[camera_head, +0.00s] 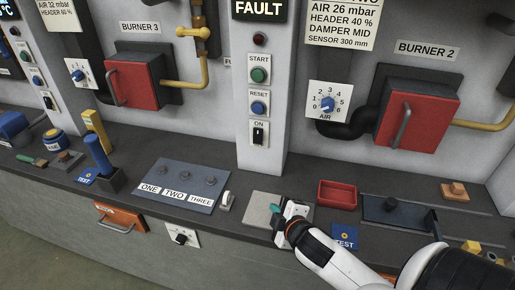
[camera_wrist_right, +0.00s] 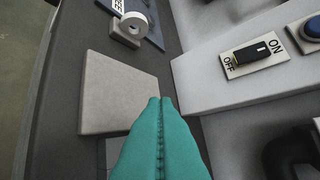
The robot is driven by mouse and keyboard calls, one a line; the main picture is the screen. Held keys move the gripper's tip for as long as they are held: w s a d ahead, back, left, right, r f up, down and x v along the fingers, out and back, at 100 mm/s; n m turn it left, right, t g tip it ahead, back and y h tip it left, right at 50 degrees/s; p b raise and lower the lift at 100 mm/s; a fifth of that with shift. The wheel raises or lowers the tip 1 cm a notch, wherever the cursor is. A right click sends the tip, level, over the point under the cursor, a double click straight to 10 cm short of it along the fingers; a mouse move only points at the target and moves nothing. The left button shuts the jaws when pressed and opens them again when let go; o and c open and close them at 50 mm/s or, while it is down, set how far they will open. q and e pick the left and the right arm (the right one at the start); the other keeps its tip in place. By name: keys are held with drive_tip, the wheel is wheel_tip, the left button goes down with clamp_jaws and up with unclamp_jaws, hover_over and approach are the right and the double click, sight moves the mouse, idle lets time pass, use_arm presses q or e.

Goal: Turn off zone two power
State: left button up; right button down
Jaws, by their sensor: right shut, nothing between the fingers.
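The column under the FAULT display (camera_head: 259,10) carries a black power switch (camera_head: 259,134), labelled ON in the head view. In the right wrist view the switch (camera_wrist_right: 251,54) reads ON and OFF, and its black lever lies toward ON. My right gripper (camera_head: 275,208) has teal fingers, shut and empty, over the bench in front of the column. Its fingertips (camera_wrist_right: 160,99) are apart from the switch, which is to their upper right in the wrist view. A blue-grey plate (camera_head: 181,187) holds three knobs labelled ONE, TWO and THREE. My left gripper is not in view.
A light square pad (camera_wrist_right: 116,93) lies under my right gripper. A white roll (camera_head: 227,201) stands left of it, and a red tray (camera_head: 337,194) right of it. START (camera_head: 259,75) and RESET (camera_head: 259,108) buttons are above the switch. A red burner box (camera_head: 415,122) stands at right.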

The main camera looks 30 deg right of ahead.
drive_tip(key=w+d+r+n+t+y, duration=0.1)
drive_tip(key=w+r+n+t, duration=0.3)
drive_tip(key=r, duration=0.4)
drive_tip(key=shift+w+d+n, duration=0.45)
drive_tip(key=shift+n, duration=0.65)
drive_tip(key=shift+r, duration=0.1)
drive_tip(key=p, duration=0.3)
approach(258, 136)
drive_tip(key=w+a+f, duration=0.3)
drive_tip(key=w+a, duration=0.1)
drive_tip(key=w+d, duration=0.3)
drive_tip(key=shift+w+f, duration=0.1)
drive_tip(key=shift+f, duration=0.2)
